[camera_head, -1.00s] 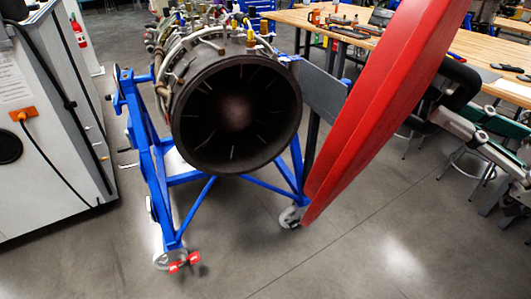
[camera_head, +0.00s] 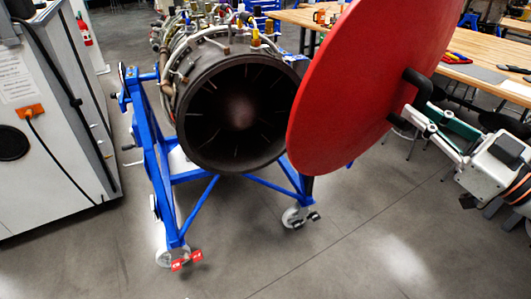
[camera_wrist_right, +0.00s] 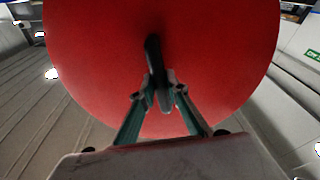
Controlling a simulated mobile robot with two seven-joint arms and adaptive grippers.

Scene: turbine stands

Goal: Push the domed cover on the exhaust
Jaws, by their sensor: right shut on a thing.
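The domed cover (camera_head: 350,90) is a large red disc with a black handle (camera_head: 417,84) on its outer face. My right gripper (camera_head: 408,118) is shut on that handle and holds the cover up in the air. In the right wrist view the gripper (camera_wrist_right: 160,95) closes around the black handle, with the red cover (camera_wrist_right: 90,50) filling the view behind it. The exhaust (camera_head: 238,115) is the dark round opening of the turbine, with radial vanes inside. The cover stands to its right, tilted, its left edge overlapping the exhaust's right rim in the picture. My left gripper is not in view.
A blue wheeled stand (camera_head: 152,165) carries the turbine. A white cabinet (camera_head: 55,120) with a cable stands at the left. Wooden workbenches (camera_head: 490,60) with tools lie behind at the right. The grey floor (camera_head: 340,250) in front is clear.

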